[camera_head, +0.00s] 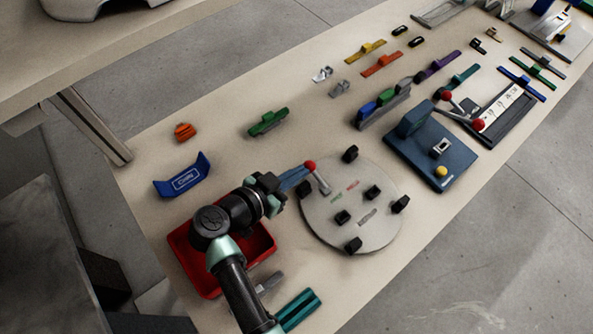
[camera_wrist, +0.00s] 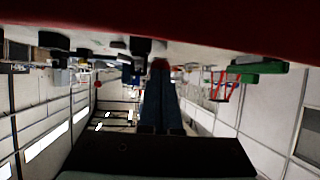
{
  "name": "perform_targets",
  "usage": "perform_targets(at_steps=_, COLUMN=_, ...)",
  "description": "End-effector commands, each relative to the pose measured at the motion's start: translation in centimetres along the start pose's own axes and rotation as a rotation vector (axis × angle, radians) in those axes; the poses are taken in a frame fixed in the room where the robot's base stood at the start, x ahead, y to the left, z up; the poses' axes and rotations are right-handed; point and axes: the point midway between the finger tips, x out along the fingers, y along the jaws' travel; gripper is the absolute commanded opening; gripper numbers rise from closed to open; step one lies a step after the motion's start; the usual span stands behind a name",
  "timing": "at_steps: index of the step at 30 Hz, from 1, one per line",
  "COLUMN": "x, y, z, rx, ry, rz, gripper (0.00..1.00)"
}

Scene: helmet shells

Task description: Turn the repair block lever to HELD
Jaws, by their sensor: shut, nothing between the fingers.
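A round grey plate (camera_head: 335,235) lies on the table with small green and red markings that are too small to read. A lever (camera_head: 322,184) with a red knob (camera_head: 310,165) stands at the plate's upper left edge. My gripper (camera_head: 300,174) is shut and empty, its blue fingers beside the lever just below the knob; I cannot tell whether they touch it. In the wrist view the shut fingers (camera_wrist: 160,75) point towards a dim reddish end, and the lever's setting is not readable.
A red tray (camera_head: 203,283) lies under my arm. Black blocks (camera_head: 372,192) stand on the plate. A blue bracket (camera_head: 183,178) and a green part (camera_head: 268,122) lie left, with bare table between.

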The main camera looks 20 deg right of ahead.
Motion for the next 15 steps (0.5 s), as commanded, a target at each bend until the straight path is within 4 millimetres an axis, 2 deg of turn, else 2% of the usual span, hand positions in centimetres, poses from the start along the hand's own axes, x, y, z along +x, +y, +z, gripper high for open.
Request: perform_targets(at_steps=15, x=1.2, y=-0.7, z=-0.7, rx=0.105, ry=0.000, rz=0.210, gripper=0.00)
